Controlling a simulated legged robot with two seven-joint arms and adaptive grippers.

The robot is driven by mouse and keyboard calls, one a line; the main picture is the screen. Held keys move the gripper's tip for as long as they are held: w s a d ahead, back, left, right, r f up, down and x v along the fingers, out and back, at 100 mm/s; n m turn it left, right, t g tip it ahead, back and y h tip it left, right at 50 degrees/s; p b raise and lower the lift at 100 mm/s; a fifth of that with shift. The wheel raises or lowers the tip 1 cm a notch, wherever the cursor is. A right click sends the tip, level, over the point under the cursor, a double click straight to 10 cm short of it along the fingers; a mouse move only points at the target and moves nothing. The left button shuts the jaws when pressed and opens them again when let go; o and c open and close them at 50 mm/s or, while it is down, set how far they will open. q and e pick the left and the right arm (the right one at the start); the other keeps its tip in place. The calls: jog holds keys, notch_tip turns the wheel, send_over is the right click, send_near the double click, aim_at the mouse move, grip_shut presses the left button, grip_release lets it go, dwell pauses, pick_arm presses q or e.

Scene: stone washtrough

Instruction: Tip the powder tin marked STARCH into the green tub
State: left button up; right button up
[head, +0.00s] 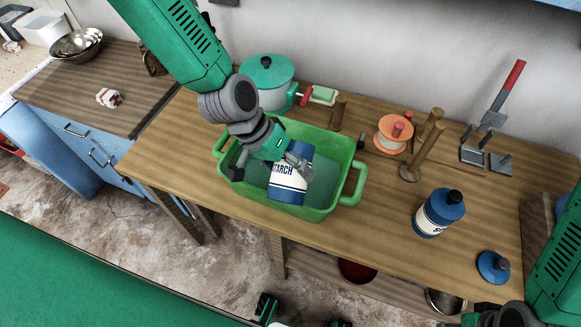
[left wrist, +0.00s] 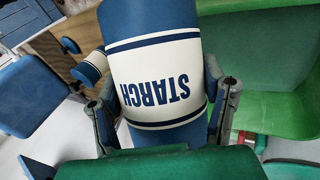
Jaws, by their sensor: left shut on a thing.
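The tin marked STARCH (head: 288,181) is blue with a white label band. My left gripper (head: 297,161) is shut around it and holds it over the green tub (head: 351,158). The tin leans in the head view; its mouth is not clearly visible and I see no powder falling. In the left wrist view the tin (left wrist: 158,78) sits between the two fingers of my left gripper (left wrist: 165,110), its lettering upside down in that picture. The tub shows at the right there (left wrist: 280,110).
A similar blue and white tin (head: 438,213) with a dark cap stands on the bench (head: 385,235) at right, near a loose blue lid (head: 493,266).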

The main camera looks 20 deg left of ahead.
dwell(0.4)
pick_arm(q)
jog(key=shift+w+f+g, duration=0.15)
jog(key=shift+f+g, duration=0.25)
jog(key=shift+g, duration=0.5)
jog(key=shift+w+f+n+g+b, duration=0.3)
jog(key=shift+f+n+g, duration=0.2)
jog(key=shift+g, duration=0.4)
jog(key=shift+s, duration=0.1)
jog(key=shift+w+r+g+h, duration=0.3)
jog(key=shift+w+r+g, duration=0.15)
jog(key=shift+g, duration=0.55)
jog(key=shift+s, duration=0.1)
